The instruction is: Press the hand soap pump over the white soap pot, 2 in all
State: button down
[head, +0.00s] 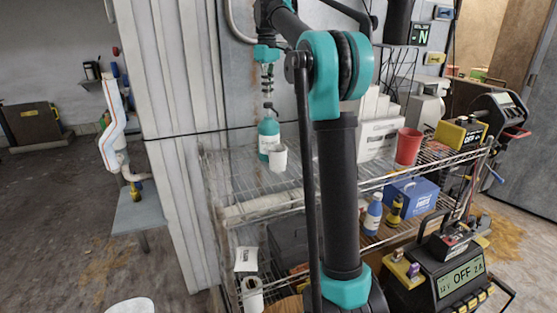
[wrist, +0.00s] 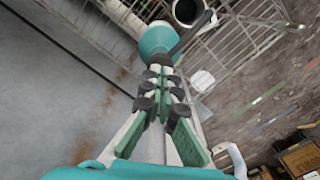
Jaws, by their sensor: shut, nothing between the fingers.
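The hand soap pump is a teal bottle (head: 268,142) with a pale label, upright on the top wire shelf in the head view. Its dark pump head (head: 268,106) is at the top. The bottle also shows in the wrist view (wrist: 155,38), with a dark spout (wrist: 192,34) reaching toward the pot. The white soap pot (head: 279,158) stands close beside the bottle; its dark open mouth shows in the wrist view (wrist: 187,11). My gripper (head: 267,94) points down over the pump head, shut and empty. Whether the fingertips (wrist: 161,72) touch the pump head, I cannot tell.
The wire shelf (head: 240,180) holds white boxes (head: 378,138) and a red cup (head: 408,147) to the right. A grey panel wall stands behind. Lower shelves hold a blue box (head: 412,194) and a blue bottle (head: 373,214). A battery charger (head: 450,275) stands at front right.

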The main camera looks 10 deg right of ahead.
jog(key=shift+r, duration=3)
